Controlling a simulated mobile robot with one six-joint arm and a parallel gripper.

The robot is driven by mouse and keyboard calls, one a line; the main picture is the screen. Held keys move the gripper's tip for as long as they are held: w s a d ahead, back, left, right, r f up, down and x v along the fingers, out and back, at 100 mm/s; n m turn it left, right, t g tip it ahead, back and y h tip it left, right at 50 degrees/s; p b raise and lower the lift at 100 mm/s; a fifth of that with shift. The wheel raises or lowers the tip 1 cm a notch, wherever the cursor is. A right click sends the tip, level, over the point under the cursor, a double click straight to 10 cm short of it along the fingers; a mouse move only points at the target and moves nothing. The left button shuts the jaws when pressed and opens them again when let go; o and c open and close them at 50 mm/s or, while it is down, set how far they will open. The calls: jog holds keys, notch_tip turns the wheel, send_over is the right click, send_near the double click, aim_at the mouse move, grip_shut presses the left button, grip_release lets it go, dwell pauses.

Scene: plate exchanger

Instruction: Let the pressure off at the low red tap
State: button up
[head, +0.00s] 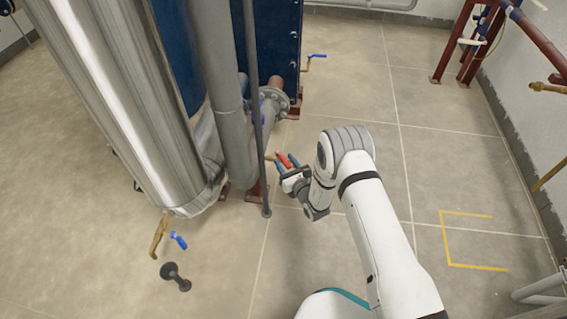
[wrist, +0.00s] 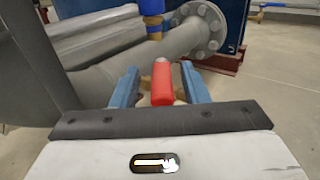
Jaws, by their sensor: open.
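The low red tap handle (wrist: 162,84) stands in the wrist view between the two blue fingers of my gripper (wrist: 160,88). The fingers are open, one on each side, with a gap to the handle on both sides. In the head view the red handle (head: 284,160) shows at the tip of my gripper (head: 287,162), beside the grey pipework. A bit of brass tap body (head: 270,156) shows just left of it. The rest of the tap is hidden behind my gripper.
A flanged grey pipe (wrist: 190,38) runs close behind the handle, with a blue-and-brass fitting (wrist: 152,15) above it. A thin grey post (head: 262,120) stands just left of my gripper. Another brass tap with a blue handle (head: 178,240) is lower left. Floor to the right is clear.

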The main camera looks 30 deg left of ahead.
jog(key=shift+p+v, duration=1.55)
jog(key=shift+v, duration=2.4)
